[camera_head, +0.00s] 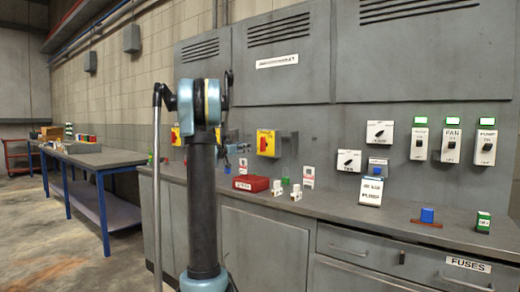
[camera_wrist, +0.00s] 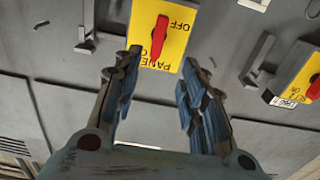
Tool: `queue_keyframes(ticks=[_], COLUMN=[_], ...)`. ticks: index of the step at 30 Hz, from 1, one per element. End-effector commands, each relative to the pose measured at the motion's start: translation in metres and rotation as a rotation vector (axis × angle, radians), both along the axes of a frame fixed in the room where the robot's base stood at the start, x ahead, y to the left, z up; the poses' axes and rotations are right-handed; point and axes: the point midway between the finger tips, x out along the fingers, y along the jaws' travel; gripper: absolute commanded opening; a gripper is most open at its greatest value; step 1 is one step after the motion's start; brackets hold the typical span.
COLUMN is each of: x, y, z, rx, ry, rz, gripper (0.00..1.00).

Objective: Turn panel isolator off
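The panel isolator is a yellow box (camera_wrist: 179,52) in the upper middle of the wrist view, lettered PANEL and OFF, with the lettering upside down. Its red handle (camera_wrist: 158,38) stands nearly upright in that picture. My gripper (camera_wrist: 160,62) is open, its fingers apart at either side of the box's lower part in the picture. Nothing is between them, and I cannot tell whether they touch the box. In the head view the isolator (camera_head: 269,144) is on the grey cabinet wall, right of my arm.
A second yellow isolator (camera_wrist: 302,75) shows at the wrist view's right edge. Grey levers (camera_wrist: 259,62) jut out beside the boxes. On the counter below stand a red box (camera_head: 250,183) and small labelled blocks (camera_head: 296,192). Several switches (camera_head: 419,138) are further right.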

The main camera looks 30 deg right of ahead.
Motion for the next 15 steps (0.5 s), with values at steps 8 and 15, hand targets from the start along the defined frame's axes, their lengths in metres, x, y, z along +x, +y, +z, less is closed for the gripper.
queue_keyframes(ticks=[8, 15], x=[0.016, 0.033], y=[-0.042, -0.081], z=[0.000, 0.000], rx=[0.001, 0.001], ry=[0.000, 0.000], rz=[-0.003, -0.002], gripper=[0.38, 0.38])
